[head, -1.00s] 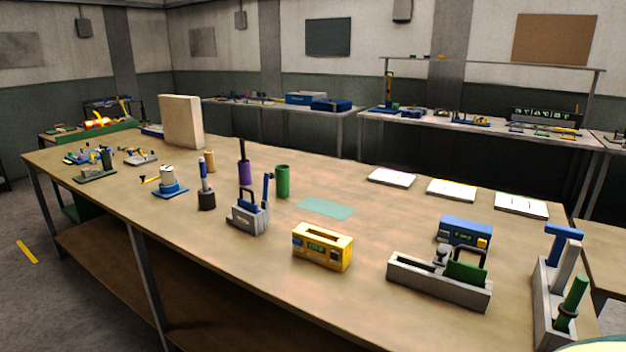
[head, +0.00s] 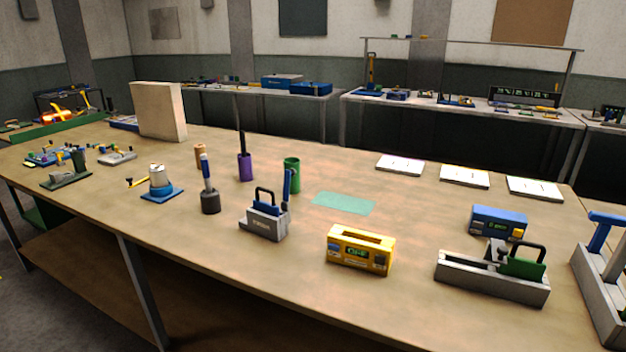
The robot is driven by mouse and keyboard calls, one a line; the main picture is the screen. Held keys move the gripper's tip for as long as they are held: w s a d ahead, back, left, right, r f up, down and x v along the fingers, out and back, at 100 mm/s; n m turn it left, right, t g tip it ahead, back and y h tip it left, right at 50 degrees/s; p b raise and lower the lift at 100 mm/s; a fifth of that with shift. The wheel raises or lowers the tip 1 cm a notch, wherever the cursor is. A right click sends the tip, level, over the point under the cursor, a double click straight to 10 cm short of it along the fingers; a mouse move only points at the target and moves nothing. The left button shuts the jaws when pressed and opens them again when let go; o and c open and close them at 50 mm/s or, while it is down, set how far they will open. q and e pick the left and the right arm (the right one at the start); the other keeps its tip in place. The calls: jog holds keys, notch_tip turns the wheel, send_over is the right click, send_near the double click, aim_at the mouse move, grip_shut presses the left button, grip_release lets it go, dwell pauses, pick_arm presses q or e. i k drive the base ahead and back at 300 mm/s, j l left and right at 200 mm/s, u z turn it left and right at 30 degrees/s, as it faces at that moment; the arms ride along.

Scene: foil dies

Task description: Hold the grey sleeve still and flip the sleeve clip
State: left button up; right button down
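A small grey sleeve-like holder (head: 262,226) stands upright on the wooden bench, left of the yellow box, in the head view. A dark blue piece with a looped handle (head: 265,198) sits in it. An upright blue lever (head: 288,187) rises at its right side and may be the sleeve clip; I cannot tell for certain. A longer grey open-topped holder (head: 491,279) with a green handled piece (head: 523,263) stands at the right. Neither of my grippers is in view.
A yellow box (head: 360,249) and blue box (head: 498,222) stand on the bench (head: 240,290). A teal mat (head: 344,203) lies flat behind. The front strip is mostly clear.

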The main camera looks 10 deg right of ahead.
aim_at(291, 172)
jog(key=i+j+z, duration=0.15)
jog(key=j+z, duration=0.2)
jog(key=j, duration=0.15)
jog(key=j+z, duration=0.3)
jog(key=j, duration=0.2)
jog(key=i+j+z, duration=0.15)
jog(key=j, duration=0.15)
jog(key=i+j+z, duration=0.1)
jog(key=j, duration=0.25)
jog(key=i+j+z, duration=0.15)
jog(key=j, duration=0.2)
